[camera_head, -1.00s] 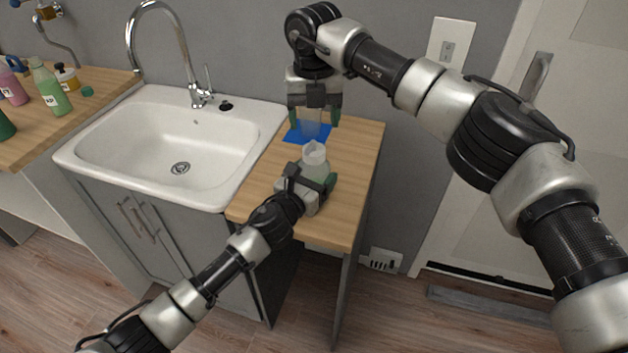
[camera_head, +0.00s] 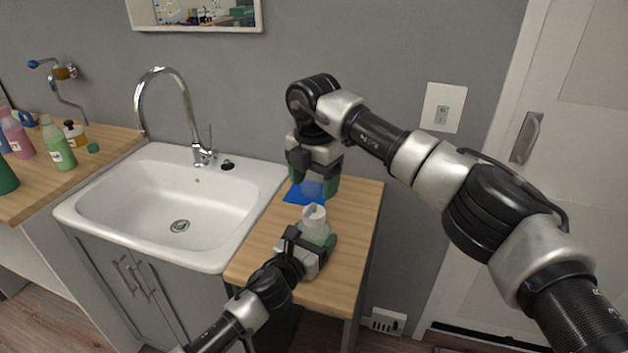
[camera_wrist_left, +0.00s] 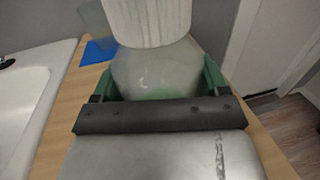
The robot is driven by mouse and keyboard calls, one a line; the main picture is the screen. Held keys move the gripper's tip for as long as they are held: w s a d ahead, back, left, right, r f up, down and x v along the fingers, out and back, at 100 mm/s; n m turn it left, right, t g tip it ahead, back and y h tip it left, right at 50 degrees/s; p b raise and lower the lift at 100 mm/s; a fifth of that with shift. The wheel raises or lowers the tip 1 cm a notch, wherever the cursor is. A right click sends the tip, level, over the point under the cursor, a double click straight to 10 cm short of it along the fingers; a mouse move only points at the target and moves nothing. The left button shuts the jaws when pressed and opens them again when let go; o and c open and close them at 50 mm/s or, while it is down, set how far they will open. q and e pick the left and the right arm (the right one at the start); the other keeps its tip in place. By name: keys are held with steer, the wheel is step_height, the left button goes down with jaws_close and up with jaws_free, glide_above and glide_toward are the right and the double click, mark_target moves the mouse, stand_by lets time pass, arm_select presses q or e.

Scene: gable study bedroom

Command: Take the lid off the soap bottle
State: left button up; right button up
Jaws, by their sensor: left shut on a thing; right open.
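The soap bottle (camera_head: 318,230), translucent with a pale ribbed white top, stands upright on the wooden counter. My left gripper (camera_head: 312,248) is shut around its body. In the left wrist view the bottle (camera_wrist_left: 155,75) fills the space between the green fingers, with its white ribbed top (camera_wrist_left: 148,20) above. My right gripper (camera_head: 315,182) is open, pointing down over the blue mat (camera_head: 297,195) behind the bottle. A clear, lid-like thing (camera_head: 311,189) shows between its fingers; I cannot tell whether it touches them or rests on the mat.
The white sink (camera_head: 130,215) with its tall tap (camera_head: 160,72) is left of the wooden counter (camera_head: 262,245). Several bottles, including a light green one (camera_head: 58,150), stand on the far left counter. The wall is close behind my right gripper.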

mark_target(314, 211)
steer(key=shift+f+m, duration=0.3)
steer(key=shift+f, duration=0.2)
step_height(314, 211, down, 7)
